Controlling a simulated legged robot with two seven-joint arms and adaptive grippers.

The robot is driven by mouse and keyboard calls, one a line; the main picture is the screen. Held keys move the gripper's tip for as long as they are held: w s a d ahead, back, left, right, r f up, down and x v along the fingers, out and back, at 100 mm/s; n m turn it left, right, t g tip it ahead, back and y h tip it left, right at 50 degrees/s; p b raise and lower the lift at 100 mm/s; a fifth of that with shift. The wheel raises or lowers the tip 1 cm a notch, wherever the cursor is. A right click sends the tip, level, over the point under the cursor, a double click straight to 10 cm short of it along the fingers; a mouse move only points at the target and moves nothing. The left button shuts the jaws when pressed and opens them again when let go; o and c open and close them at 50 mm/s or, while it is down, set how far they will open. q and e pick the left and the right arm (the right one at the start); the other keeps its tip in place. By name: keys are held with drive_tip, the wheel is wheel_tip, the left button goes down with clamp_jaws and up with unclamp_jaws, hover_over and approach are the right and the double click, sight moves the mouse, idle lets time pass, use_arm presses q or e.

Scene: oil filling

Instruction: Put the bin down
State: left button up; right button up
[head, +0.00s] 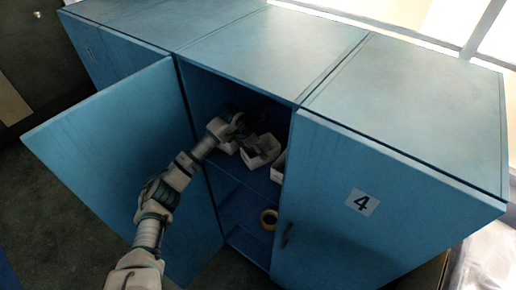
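A small white bin (262,151) is inside the open blue cabinet, at the level of the upper shelf (248,180). It looks slightly tilted, and I cannot tell whether it rests on the shelf. My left arm reaches in from the lower left, past the open door. My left gripper (243,127) is dark against the shaded interior, at the back left edge of this bin. Its fingers are too dark to tell whether they grip the bin. My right gripper is not in view.
Another white bin (229,146) is partly hidden by my arm, and a third (279,168) is partly behind the closed door (338,205) marked 4. A tape roll (268,218) lies on a lower shelf. The open door (125,150) stands left of my arm.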

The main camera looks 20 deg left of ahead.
use_arm(q)
drive_tip(key=v, duration=1.1)
drive_tip(key=shift+r+b, duration=0.35)
drive_tip(key=shift+r, duration=0.05)
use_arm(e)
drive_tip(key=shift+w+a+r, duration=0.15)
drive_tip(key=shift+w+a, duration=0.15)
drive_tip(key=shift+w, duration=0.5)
use_arm(q)
drive_tip(key=shift+s, duration=0.1)
drive_tip(key=shift+d, duration=0.1)
